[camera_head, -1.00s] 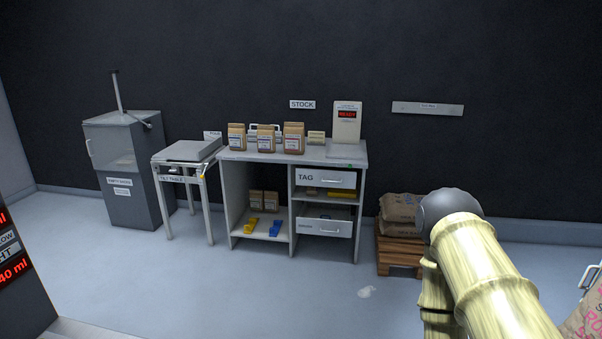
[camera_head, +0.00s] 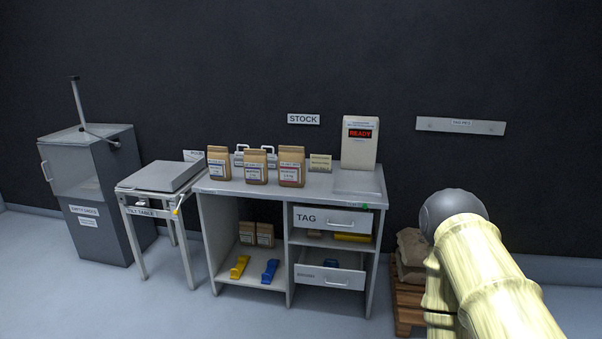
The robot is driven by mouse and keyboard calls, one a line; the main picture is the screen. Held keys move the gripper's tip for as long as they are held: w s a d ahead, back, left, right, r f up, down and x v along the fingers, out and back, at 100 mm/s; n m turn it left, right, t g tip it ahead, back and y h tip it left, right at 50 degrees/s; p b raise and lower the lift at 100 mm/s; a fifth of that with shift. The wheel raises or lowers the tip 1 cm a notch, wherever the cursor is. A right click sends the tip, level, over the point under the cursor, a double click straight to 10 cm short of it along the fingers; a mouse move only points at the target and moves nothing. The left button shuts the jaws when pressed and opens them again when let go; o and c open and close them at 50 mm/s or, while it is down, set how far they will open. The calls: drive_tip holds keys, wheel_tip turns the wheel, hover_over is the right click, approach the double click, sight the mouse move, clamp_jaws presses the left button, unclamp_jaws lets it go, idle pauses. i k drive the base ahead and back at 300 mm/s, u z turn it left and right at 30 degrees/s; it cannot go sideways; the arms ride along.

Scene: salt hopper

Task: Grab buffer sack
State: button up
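Three brown paper sacks stand upright on the bench top under the STOCK sign: a left sack (camera_head: 219,163) with a blue-marked label, a middle sack (camera_head: 255,167) with a blue-marked label, and a larger right sack (camera_head: 291,167) with a red-marked label. The label text is too small to tell which is the buffer sack. Two more brown sacks (camera_head: 256,234) stand on the shelf below. My arm shows at the right, a pale yellow link with a dark round joint, apart from the bench. My gripper is not in view.
The bench (camera_head: 335,183) also carries a scale with a READY display (camera_head: 360,143). A tilt table (camera_head: 160,178) and a grey cabinet (camera_head: 95,190) stand to its left. Larger sacks on a pallet (camera_head: 407,300) are at the right, partly behind my arm. The floor in front is clear.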

sight(255, 161)
drive_tip(key=i, duration=1.95)
drive_tip(key=z, duration=2.5)
drive_tip(key=k, duration=0.7)
drive_tip(key=u, duration=2.75)
